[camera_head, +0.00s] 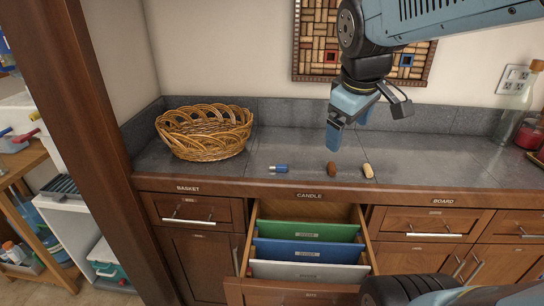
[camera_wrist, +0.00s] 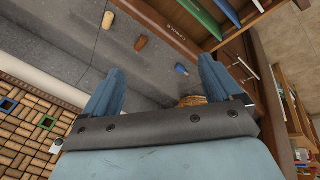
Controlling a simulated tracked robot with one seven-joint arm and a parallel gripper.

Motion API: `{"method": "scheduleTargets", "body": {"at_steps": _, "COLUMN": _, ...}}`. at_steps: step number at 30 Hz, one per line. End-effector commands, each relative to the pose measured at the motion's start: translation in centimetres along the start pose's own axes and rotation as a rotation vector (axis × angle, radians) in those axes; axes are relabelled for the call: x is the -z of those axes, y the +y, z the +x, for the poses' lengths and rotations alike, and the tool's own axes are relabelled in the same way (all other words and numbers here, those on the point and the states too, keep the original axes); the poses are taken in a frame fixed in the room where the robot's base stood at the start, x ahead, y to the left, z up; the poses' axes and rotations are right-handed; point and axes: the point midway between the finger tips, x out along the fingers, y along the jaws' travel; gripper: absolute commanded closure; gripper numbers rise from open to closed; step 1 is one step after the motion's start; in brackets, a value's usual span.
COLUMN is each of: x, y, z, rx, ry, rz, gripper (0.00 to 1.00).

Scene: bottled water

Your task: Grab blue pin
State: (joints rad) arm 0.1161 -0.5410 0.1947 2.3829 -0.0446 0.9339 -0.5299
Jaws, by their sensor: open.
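The blue pin (camera_head: 279,168) is a small blue piece with a pale end, lying on the grey counter between the basket and the brown cork-like piece. In the wrist view the blue pin (camera_wrist: 181,69) shows between the fingertips but farther off, nearer the finger on the right. My gripper (camera_head: 348,136) is open and empty. It points down above the counter, to the right of the pin in the head view and apart from it. Its two blue fingers (camera_wrist: 162,66) are spread wide in the wrist view.
A wicker basket (camera_head: 204,148) is on the left. Below, an open drawer (camera_head: 255,215) holds green, blue and white dividers. Bottles (camera_head: 516,110) stand far right.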

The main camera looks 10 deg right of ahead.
Motion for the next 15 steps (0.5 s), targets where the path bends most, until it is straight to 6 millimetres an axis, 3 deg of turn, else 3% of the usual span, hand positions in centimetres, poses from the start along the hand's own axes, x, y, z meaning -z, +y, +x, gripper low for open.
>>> {"method": "scheduleTargets", "body": {"at_steps": 15, "x": 10.2, "y": 0.4, "z": 6.4, "rx": 0.165, "ry": -0.129, "rz": -1.052, "gripper": 0.08}}
